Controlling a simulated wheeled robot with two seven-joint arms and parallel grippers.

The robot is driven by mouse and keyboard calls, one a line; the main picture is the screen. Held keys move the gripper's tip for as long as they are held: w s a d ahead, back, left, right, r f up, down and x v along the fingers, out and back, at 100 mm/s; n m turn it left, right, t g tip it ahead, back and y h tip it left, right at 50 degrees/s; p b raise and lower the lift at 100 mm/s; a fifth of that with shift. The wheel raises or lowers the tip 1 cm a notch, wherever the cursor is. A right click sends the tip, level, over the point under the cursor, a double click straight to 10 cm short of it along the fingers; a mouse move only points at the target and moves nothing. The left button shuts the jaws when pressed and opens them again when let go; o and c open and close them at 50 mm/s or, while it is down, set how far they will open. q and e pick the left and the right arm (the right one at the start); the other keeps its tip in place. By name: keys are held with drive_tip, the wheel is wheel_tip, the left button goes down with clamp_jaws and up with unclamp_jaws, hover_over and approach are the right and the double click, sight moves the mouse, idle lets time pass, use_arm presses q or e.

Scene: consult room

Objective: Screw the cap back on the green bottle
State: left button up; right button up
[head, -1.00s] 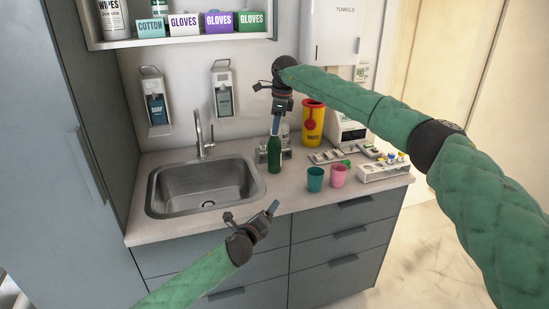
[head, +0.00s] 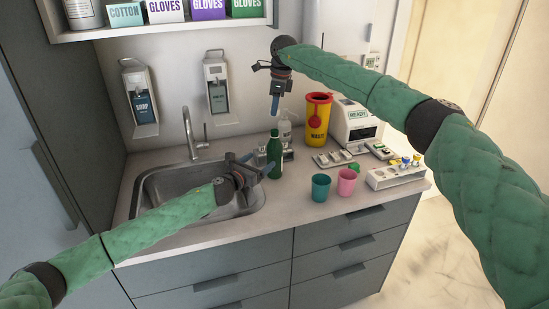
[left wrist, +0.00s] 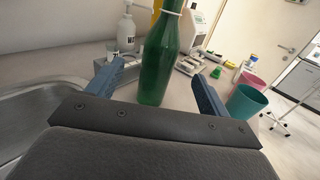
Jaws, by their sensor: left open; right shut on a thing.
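The green bottle (head: 274,158) stands upright on the counter just right of the sink. It also shows in the left wrist view (left wrist: 160,65), its top cut off by the frame. My left gripper (head: 256,164) is open, low beside the bottle; in the left wrist view its two blue fingers (left wrist: 155,88) point toward the bottle, which appears between them. My right gripper (head: 275,107) points down above the bottle mouth, with a small gap. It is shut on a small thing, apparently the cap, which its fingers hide.
The sink (head: 150,207) lies left of the bottle. A teal cup (head: 320,188), a pink cup (head: 347,183) and a rack of tubes (head: 397,176) stand to the right. Behind are a pump bottle (head: 285,127) and a yellow waste bin (head: 317,120).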

sight(277, 147)
drive_tip(key=shift+s+d+r, duration=0.1)
drive_tip(key=shift+s+r, duration=0.1)
drive_tip(key=shift+s, duration=0.1)
drive_tip(key=shift+w+f, duration=0.15)
drive_tip(key=shift+w, duration=0.05)
use_arm(q)
drive_tip(key=x, duration=1.1)
drive_tip(key=shift+w+d+r, duration=0.1)
drive_tip(key=shift+w+d, duration=0.15)
drive_tip(key=shift+d, duration=0.1)
drive_tip(key=c, duration=1.5)
use_arm(e)
drive_tip(key=shift+s+f, duration=0.1)
drive_tip(key=shift+f, duration=2.3)
drive_tip(key=shift+f, duration=0.9)
drive_tip(key=shift+f, duration=0.5)
